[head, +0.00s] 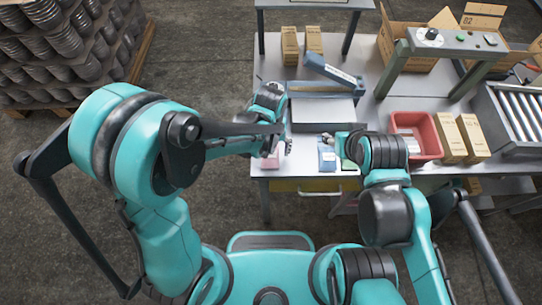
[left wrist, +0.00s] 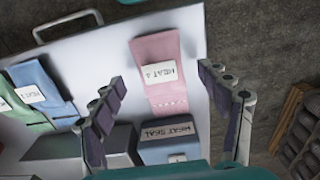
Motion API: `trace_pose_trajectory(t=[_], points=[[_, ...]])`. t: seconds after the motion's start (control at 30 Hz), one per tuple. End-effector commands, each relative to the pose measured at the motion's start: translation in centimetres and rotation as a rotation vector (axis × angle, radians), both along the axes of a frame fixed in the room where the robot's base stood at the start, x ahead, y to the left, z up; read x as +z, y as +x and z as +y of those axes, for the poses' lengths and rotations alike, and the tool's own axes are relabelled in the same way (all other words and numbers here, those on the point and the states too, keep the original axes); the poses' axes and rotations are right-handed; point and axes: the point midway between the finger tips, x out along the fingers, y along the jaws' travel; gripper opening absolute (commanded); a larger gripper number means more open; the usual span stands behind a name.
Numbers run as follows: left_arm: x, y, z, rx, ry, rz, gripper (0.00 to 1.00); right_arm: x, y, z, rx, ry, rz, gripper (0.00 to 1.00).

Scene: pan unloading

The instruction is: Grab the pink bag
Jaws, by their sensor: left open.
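The pink bag (head: 269,161) lies flat near the front left corner of the table (head: 380,185), partly covered by my left gripper in the head view. In the left wrist view the pink bag (left wrist: 155,48) has a white label and lies between and beyond the fingertips. My left gripper (left wrist: 162,80) is open, with a finger to each side of the bag and nothing held; in the head view the left gripper (head: 284,148) is just above the bag. My right gripper (head: 330,140) is by the blue bag (head: 326,160); its fingers are too small to read.
A heat sealer (head: 322,113) stands behind the bags, and its labelled block (left wrist: 168,140) is close to my left fingers. A green bag (head: 347,164) lies beside the blue one. A red bin (head: 431,140) and cardboard boxes (head: 471,137) stand to the right.

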Motion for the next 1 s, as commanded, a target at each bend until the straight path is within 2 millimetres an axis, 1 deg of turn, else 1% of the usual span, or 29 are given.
trace_pose_trajectory(t=[0.03, 0.13, 0.4, 0.47, 0.5, 0.57, 0.6, 0.63, 1.0], points=[[-1.0, 0.0, 0.0, 0.000, 0.000, 0.000, 0.76, -0.5, 0.0, 0.0, 0.000, 0.000, 0.000, 0.48], [-1.9, 0.0, 0.0, 0.000, 0.000, 0.000, 0.76, -0.7, 0.0, 0.0, 0.000, 0.000, 0.000, 0.48], [-2.0, 0.0, 0.0, 0.000, 0.000, 0.000, 0.76, -0.6, 0.0, 0.0, 0.000, 0.000, 0.000, 0.48], [-2.0, 0.0, 0.0, 0.000, 0.000, -0.001, 0.60, -0.6, 0.0, 0.0, 0.000, 0.000, 0.000, 0.48], [-2.0, 0.0, 0.0, 0.000, 0.000, -0.001, 0.49, -0.6, 0.0, 0.0, 0.000, 0.000, 0.000, 0.48], [-2.0, 0.0, 0.0, 0.000, 0.000, -0.001, 0.34, -0.6, 0.0, 0.0, 0.000, 0.000, 0.000, 0.48], [-2.0, 0.0, 0.0, 0.000, 0.000, -0.001, 0.23, -0.6, 0.0, 0.0, 0.000, 0.000, 0.000, 0.48], [-2.0, 0.0, 0.0, 0.000, 0.000, -0.001, 0.20, -0.6, 0.0, 0.0, 0.000, 0.000, 0.000, 0.48], [-1.8, 0.1, 0.0, 0.000, 0.000, -0.001, 0.19, -0.5, 0.0, 0.0, 0.000, 0.000, 0.000, 0.48]])
